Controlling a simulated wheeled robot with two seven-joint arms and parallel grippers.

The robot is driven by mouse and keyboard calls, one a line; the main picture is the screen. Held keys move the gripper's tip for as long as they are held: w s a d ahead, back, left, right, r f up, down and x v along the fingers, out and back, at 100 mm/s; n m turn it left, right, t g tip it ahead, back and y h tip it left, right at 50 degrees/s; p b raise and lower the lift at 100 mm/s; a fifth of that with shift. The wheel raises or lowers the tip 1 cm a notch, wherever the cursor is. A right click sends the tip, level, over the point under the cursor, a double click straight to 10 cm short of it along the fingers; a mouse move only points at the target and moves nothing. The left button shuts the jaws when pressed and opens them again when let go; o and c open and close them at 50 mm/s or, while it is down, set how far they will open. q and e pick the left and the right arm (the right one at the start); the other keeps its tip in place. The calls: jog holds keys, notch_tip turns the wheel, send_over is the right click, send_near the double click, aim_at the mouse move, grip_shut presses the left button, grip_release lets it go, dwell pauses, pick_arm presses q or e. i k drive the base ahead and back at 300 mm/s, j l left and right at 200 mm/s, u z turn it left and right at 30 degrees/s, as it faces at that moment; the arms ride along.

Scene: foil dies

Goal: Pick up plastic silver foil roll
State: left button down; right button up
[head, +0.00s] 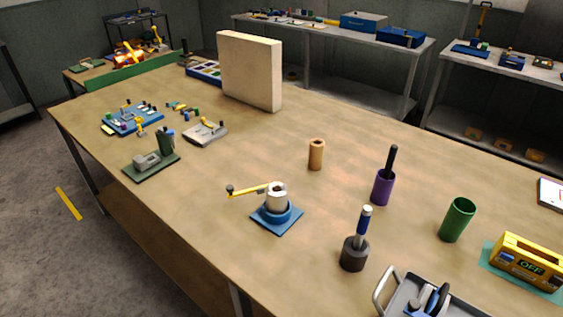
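I cannot tell for certain which thing is the plastic silver foil roll. A short pale grey-white cylinder (276,196) with a dark hole on top stands upright in a blue square-based stand (277,217) near the middle of the table. A yellow crank arm (250,190) with a dark knob reaches left from it. A brown hollow roll (316,154) stands upright farther back. A grey metal tray (400,300) at the bottom edge holds a blue part with dark discs (430,303), partly cut off. Neither of my grippers is in view.
A purple cup (382,188) holds a black rod. A green cup (457,220), a blue-handled tool in a dark base (354,253) and a yellow box reading OFF (527,260) stand right. A beige panel (250,72) stands at the back. Table between is clear.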

aim_at(277, 201)
jog(key=z, duration=1.65)
jog(key=k+j, duration=0.2)
jog(key=j, duration=0.15)
jog(key=k+j, duration=0.15)
jog(key=j, duration=0.15)
jog(key=k+j, duration=0.2)
jog(key=j, duration=0.15)
jog(key=k+j, duration=0.2)
jog(key=j, duration=0.15)
